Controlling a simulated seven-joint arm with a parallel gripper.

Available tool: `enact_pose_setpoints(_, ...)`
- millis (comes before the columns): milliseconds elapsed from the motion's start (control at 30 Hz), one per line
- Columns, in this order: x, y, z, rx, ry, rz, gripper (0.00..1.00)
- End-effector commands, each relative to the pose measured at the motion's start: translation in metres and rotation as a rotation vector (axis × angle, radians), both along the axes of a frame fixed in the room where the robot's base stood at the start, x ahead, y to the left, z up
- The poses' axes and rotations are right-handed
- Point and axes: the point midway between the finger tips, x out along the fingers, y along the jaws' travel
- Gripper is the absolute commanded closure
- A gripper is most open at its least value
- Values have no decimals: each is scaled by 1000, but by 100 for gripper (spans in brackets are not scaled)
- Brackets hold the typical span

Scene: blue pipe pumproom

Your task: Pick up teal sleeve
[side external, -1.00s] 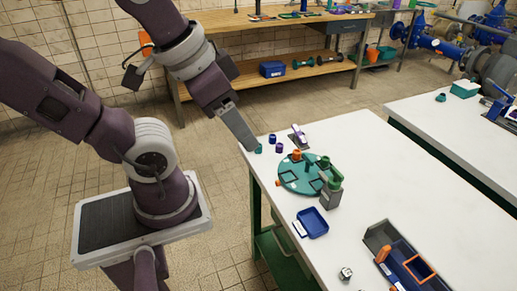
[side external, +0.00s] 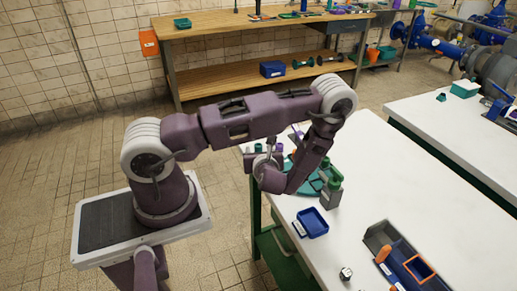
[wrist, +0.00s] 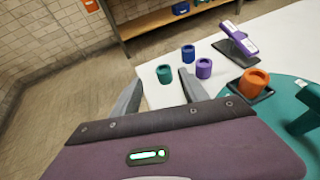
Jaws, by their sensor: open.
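The teal sleeve (wrist: 164,73) is a short hollow cylinder standing upright near the edge of the white table. In the wrist view it shows between and beyond the tips of my gripper (wrist: 160,78). The two grey fingers are apart, with nothing held between them. The sleeve looks clear of both fingers, though its exact distance is hard to tell. In the side external view my wrist and forearm cover most of this corner, and I cannot make out the fingertips or the sleeve clearly there.
A blue sleeve (wrist: 188,53) and a purple sleeve (wrist: 204,68) stand close to the teal one. An orange sleeve (wrist: 254,80) is by the teal round plate (wrist: 285,105). A purple-and-white item (wrist: 238,38) lies behind. A blue tray (side external: 312,223) is nearer the table's front.

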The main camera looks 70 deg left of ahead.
Motion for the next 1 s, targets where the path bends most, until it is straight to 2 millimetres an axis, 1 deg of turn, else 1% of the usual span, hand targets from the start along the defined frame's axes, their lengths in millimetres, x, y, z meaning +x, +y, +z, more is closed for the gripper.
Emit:
enact_pose_setpoints(167, 8, 22, -10, 0, -1, 3, 48)
enact_pose_setpoints(300, 20, 45, -19, 0, 0, 4, 48)
enact_pose_setpoints(400, 23, 56, -24, 0, 1, 3, 48)
enact_pose_setpoints(633, 24, 59, -24, 0, 0, 1, 48)
enact_pose_setpoints(667, 24, 59, -25, 0, 1, 2, 52)
enact_pose_setpoints(800, 24, 59, -24, 0, 1, 2, 80)
enact_pose_setpoints(867, 24, 59, -24, 0, 1, 2, 91)
enact_pose_setpoints(900, 24, 59, -24, 0, 1, 2, 99)
enact_pose_setpoints(1000, 24, 59, -24, 0, 1, 2, 100)
